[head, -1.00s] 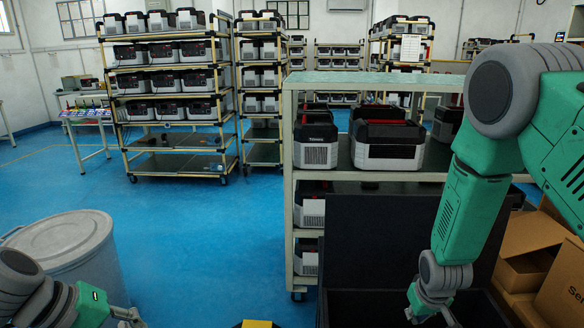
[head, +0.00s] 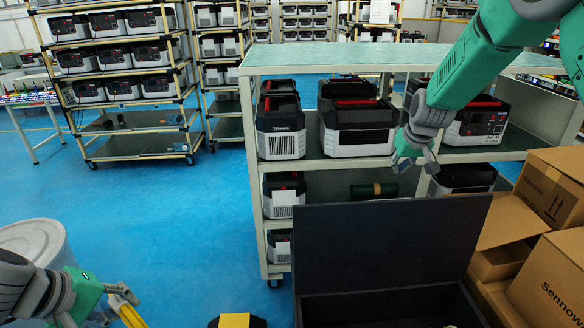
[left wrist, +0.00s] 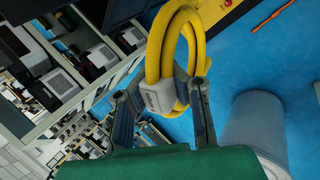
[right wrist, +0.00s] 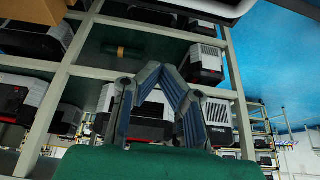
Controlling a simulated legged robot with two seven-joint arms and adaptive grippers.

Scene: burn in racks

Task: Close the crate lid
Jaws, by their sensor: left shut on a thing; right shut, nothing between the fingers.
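The dark crate (head: 385,306) is at the bottom right of the head view, with its inside partly showing. Its black lid (head: 385,243) stands open, raised at the back of the crate. My right gripper (head: 416,164) is shut and empty, above the lid's top edge and in front of the shelf; its fingertips meet in the right wrist view (right wrist: 172,72). My left gripper (head: 112,291) is low at the left, away from the crate. It is shut on a coiled yellow cable (left wrist: 158,45) with a grey band, which also shows in the head view (head: 130,314).
A shelf cart (head: 262,205) holding power units stands right behind the lid. Cardboard boxes (head: 560,190) stack close on the crate's right. A grey bin (head: 38,240) is by my left arm. A yellow-and-black object (head: 236,321) lies left of the crate. Blue floor is clear between them.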

